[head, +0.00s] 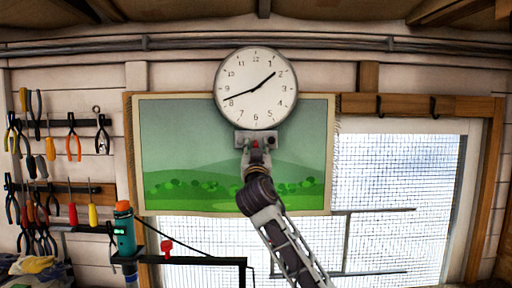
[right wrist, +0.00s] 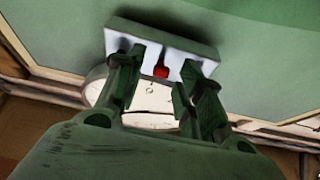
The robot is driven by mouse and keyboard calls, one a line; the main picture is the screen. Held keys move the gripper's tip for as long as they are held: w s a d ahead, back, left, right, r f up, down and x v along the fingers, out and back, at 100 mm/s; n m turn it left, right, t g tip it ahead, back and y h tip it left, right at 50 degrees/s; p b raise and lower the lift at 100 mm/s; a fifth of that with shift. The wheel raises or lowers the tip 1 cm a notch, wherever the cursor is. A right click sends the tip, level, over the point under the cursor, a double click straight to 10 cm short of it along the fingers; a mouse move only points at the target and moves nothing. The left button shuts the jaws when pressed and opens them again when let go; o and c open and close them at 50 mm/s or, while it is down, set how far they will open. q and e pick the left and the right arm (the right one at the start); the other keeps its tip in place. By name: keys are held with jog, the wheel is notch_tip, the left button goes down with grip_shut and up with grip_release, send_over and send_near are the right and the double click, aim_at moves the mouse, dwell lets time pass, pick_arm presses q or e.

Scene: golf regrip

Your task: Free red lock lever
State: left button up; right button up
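The red lock lever (head: 255,144) is small and sits on a pale grey mounting plate (head: 241,137) just below the round wall clock (head: 255,88). In the right wrist view the red lever (right wrist: 161,70) stands out from the plate (right wrist: 116,41). My right gripper (head: 256,157) reaches up to the plate from below. In the right wrist view its two fingers (right wrist: 163,66) are apart, one on each side of the lever, with gaps to it. Whether the fingertips touch the plate is unclear. My left gripper is not in view.
A green landscape poster (head: 180,150) hangs behind the arm. A bright mesh-covered window (head: 400,190) is at right. Pliers and screwdrivers hang on the left wall. A dark rail (head: 200,261) with another red piece (head: 167,246) stands at lower left.

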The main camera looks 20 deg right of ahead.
aim_at(256, 140)
jog(key=shift+w, duration=0.1)
grip_shut()
dwell(0.3)
jog(key=shift+r, duration=0.15)
jog(key=shift+a+r+g+y, duration=0.1)
jog(key=shift+r+g+y, duration=0.3)
jog(key=shift+g, duration=0.8)
jog(key=shift+r+g+y, duration=0.3)
jog(key=shift+r+g, duration=0.5)
jog(key=shift+g, duration=0.5)
jog(key=shift+w+r+g+y, duration=0.1)
jog(key=shift+r+g+y, duration=0.3)
jog(key=shift+g, duration=0.7)
jog(key=shift+w+r+g+y, duration=0.1)
jog(key=shift+r+g+y, duration=0.3)
jog(key=shift+g, duration=0.7)
jog(key=shift+d+r, duration=0.15)
jog(key=shift+d, duration=0.05)
